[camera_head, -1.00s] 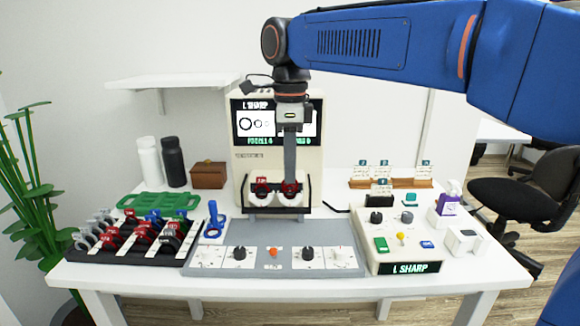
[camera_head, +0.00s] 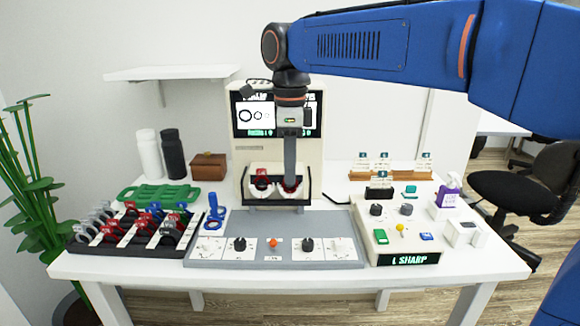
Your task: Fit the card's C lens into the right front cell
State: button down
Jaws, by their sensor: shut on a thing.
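My gripper (camera_head: 289,182) points down at the white two-ring holder (camera_head: 276,197) on the front of the cream test machine. It is shut on a red-marked lens (camera_head: 291,185) at the holder's right front cell. The fingers partly hide this lens; I cannot tell whether it is fully seated. Another red-tabbed lens (camera_head: 262,175) stands upright in the left cell. Several small white cards (camera_head: 394,163) stand in a wooden rack at the back right; their writing is too small to read.
A grey panel with knobs (camera_head: 325,222) lies in front. A cream control box (camera_head: 404,250) reading "L SHARP" stands at the right. The screen (camera_head: 250,118) is partly hidden by my arm.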

jog(key=shift+f, duration=0.2)
jog(key=c, duration=1.8)
grip_release()
jog(key=shift+c, duration=0.2)
notch_tip(320, 180, up, 17)
jog(key=shift+r, duration=0.2)
jog(key=shift+s, duration=0.1)
